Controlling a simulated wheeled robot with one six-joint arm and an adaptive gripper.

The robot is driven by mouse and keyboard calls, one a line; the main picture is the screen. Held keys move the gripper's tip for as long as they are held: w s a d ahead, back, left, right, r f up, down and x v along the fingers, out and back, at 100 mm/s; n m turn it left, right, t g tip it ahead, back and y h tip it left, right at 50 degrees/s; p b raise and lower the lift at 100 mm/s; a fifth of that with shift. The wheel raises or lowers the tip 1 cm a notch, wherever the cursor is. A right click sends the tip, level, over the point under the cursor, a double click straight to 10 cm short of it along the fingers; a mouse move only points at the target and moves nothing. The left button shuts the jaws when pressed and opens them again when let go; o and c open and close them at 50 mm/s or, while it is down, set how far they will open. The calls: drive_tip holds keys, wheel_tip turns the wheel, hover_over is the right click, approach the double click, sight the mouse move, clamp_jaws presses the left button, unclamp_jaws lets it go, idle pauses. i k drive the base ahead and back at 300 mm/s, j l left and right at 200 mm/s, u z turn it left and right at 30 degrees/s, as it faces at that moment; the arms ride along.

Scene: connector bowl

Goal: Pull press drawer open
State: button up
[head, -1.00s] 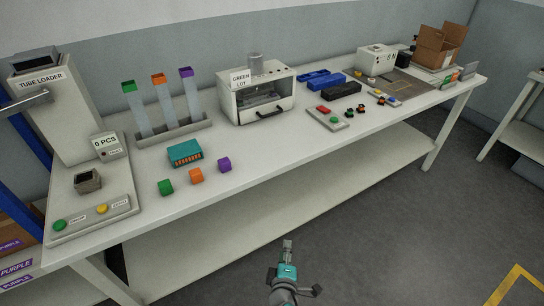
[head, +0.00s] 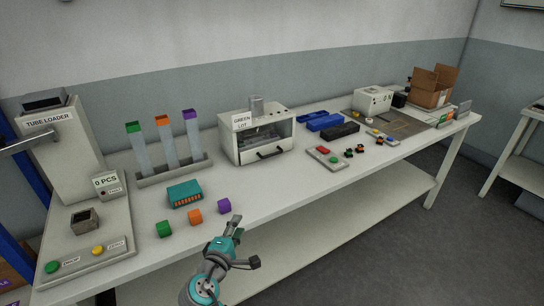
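The press (head: 258,136) is a white box with a glass front and a "GREEN LOT" label, standing at the middle back of the bench. Its drawer (head: 268,157) is at the bottom front and looks shut, with a dark handle (head: 270,153) across it. My gripper (head: 236,220) is at the bench's front edge, close to the purple cube, below and left of the press and well apart from the handle. The fingers are too small to tell whether they are open.
A teal box (head: 184,194) and a tube rack (head: 174,170) stand left of the press. A red-and-green button panel (head: 327,158) is to its right. Bench before the drawer is clear.

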sight(270, 150)
drive_tip(key=i+l, duration=0.15)
drive_tip(key=i, duration=0.35)
drive_tip(key=i+l, duration=0.15)
drive_tip(key=i, duration=0.35)
